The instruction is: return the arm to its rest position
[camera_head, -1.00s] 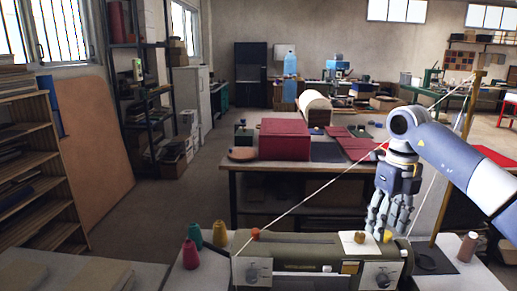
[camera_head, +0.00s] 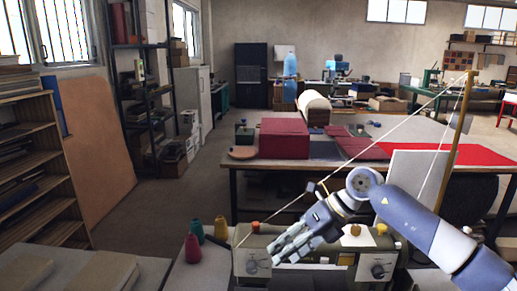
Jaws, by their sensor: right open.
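My right arm (camera_head: 425,225) comes in from the right edge, blue-grey with a pale joint. My right gripper (camera_head: 279,252) is open, with nothing seen in it. Its fingers are spread and point down and left. It is in front of the olive and cream machine (camera_head: 378,248) and hides part of its middle and left. Whether the fingers touch the machine cannot be told. My left gripper is not in view.
Thread cones, including a red one (camera_head: 193,250), stand left of the machine. A thread runs up to a tall wooden post (camera_head: 457,140). Behind is a table with a dark red box (camera_head: 284,139) and red cloth (camera_head: 480,155). Open floor lies at left centre.

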